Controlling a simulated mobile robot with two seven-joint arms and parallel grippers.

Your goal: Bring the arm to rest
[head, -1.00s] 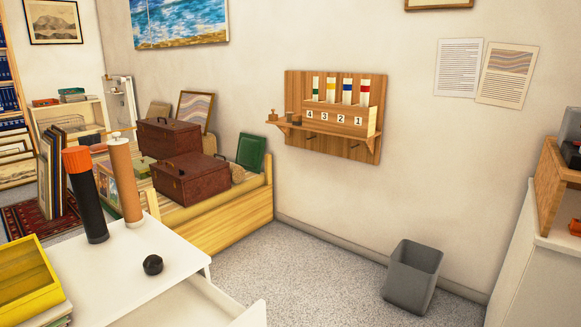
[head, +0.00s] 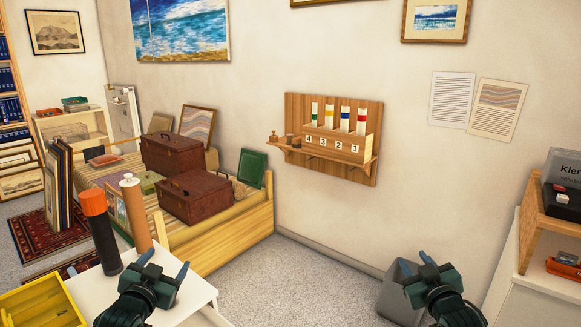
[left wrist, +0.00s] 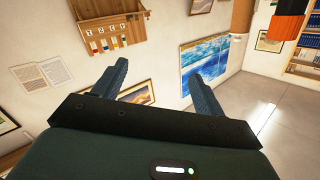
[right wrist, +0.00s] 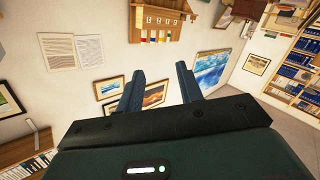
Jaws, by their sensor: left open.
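My left gripper (head: 163,266) is at the lower left of the head view, in front of the white cabinet (head: 90,292). Its fingers also show in the left wrist view (left wrist: 160,78), spread wide with nothing between them. My right gripper (head: 424,270) is at the lower right of the head view, in front of the grey bin (head: 397,297). In the right wrist view (right wrist: 160,72) its fingers are apart and empty. Both grippers appear raised, and neither visibly touches anything.
An orange-capped black tube (head: 100,235) and a brown tube (head: 136,213) stand by the cabinet's far edge, near my left gripper. A yellow tray (head: 42,305) is at the lower left. A white cabinet with a wooden stand (head: 541,235) is at right.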

